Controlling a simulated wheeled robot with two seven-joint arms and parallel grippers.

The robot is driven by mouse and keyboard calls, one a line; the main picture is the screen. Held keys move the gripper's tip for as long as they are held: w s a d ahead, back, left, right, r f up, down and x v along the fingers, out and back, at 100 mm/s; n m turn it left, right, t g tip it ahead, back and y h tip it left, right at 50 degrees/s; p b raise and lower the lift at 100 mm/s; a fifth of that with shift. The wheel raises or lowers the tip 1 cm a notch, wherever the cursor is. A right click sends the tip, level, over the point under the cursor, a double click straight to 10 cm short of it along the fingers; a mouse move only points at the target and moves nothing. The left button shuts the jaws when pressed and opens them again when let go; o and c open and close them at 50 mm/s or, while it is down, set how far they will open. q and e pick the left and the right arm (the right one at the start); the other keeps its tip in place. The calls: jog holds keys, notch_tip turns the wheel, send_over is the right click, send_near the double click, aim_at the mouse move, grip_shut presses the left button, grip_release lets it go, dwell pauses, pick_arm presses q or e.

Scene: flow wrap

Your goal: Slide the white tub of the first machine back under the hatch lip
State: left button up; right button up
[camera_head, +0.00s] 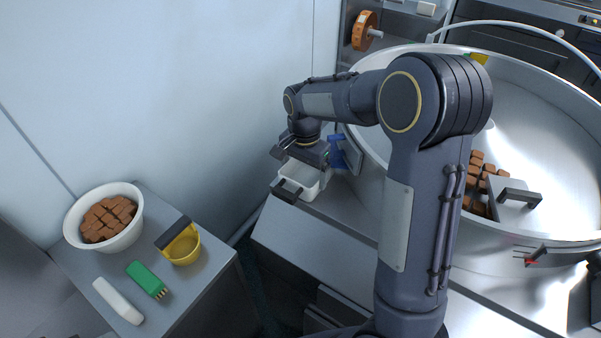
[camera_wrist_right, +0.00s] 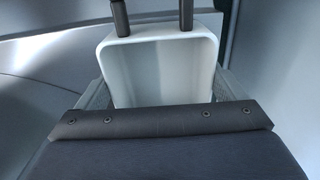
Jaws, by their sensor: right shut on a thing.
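The white tub (camera_head: 308,190) of the first machine sits on the metal ledge beside the big bowl, with a dark handle (camera_head: 286,191) on its near side. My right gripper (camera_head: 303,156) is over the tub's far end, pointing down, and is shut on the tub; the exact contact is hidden. In the right wrist view the tub (camera_wrist_right: 160,70) fills the middle, with two dark posts at its top edge. A dark panel in front hides its lower end. A grey plate (camera_head: 352,155), perhaps the hatch, stands just right of the gripper, next to a blue part. My left gripper is not in view.
The large steel bowl (camera_head: 550,130) with brown blocks fills the right side. A side table (camera_head: 215,262) at left holds a white bowl (camera_head: 125,234) of brown blocks, a yellow scoop (camera_head: 184,248), a green brush (camera_head: 147,279) and a white object (camera_head: 118,301). The sloped metal surface below the tub is clear.

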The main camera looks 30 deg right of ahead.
jog(key=shift+d, duration=0.1)
jog(key=o, duration=1.1)
notch_tip(320, 180, up, 8)
jog(key=shift+f, duration=0.1)
jog(key=s+a+r, duration=0.1)
jog(key=a, duration=0.1)
jog(key=s+a+r+p, duration=0.1)
jog(key=a, duration=0.1)
jog(key=s+a+r+p, duration=0.1)
jog(key=a, duration=0.1)
jog(key=shift+s, duration=0.3)
dwell(0.3)
